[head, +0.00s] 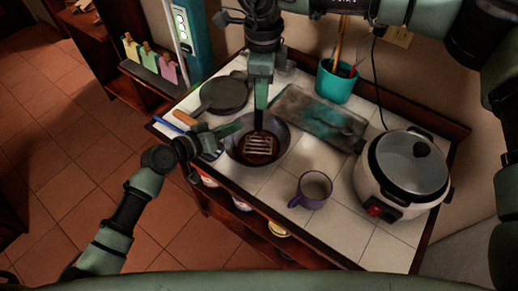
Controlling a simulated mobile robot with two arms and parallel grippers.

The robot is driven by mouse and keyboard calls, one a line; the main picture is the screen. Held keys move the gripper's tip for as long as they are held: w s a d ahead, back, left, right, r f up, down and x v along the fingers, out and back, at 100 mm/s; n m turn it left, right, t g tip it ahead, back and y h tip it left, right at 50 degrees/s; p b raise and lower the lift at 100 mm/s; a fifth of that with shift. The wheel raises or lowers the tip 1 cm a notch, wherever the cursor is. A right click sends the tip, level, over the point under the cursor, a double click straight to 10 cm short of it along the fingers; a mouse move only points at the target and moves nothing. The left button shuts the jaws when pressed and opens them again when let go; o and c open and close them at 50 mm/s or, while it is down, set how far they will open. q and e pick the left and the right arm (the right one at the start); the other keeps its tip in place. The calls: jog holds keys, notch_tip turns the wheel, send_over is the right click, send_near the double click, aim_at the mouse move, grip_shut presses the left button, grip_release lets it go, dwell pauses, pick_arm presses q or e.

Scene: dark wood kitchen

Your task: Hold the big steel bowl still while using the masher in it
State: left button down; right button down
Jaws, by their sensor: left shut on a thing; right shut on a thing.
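The big steel bowl (279,155) stands on the white tiled counter and looks dark grey inside, with something dark red-brown in its bottom. The masher (258,146) has a slotted metal head that is down inside the bowl. My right gripper (261,98) comes from above and is shut on the masher's dark upright handle. My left gripper (222,134) comes from the left and is shut on the bowl's left rim. Its fingers partly hide that side of the bowl. I cannot tell whether the masher head touches the bowl's bottom.
A purple mug (312,190) and a white rice cooker (403,168) stand to the right. A stained board (318,116) lies behind the bowl, near a teal utensil pot (336,82). A dark pan (224,94) is at the back left. Bare tiles (258,182) lie in front.

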jog(key=shift+f, duration=0.75)
jog(key=shift+r, duration=0.15)
jog(key=shift+r, duration=1.5)
jog(key=shift+f, duration=0.25)
jog(key=shift+f, duration=1.4)
jog(key=shift+r, duration=0.1)
jog(key=shift+r, duration=1.55)
jog(key=shift+f, duration=0.3)
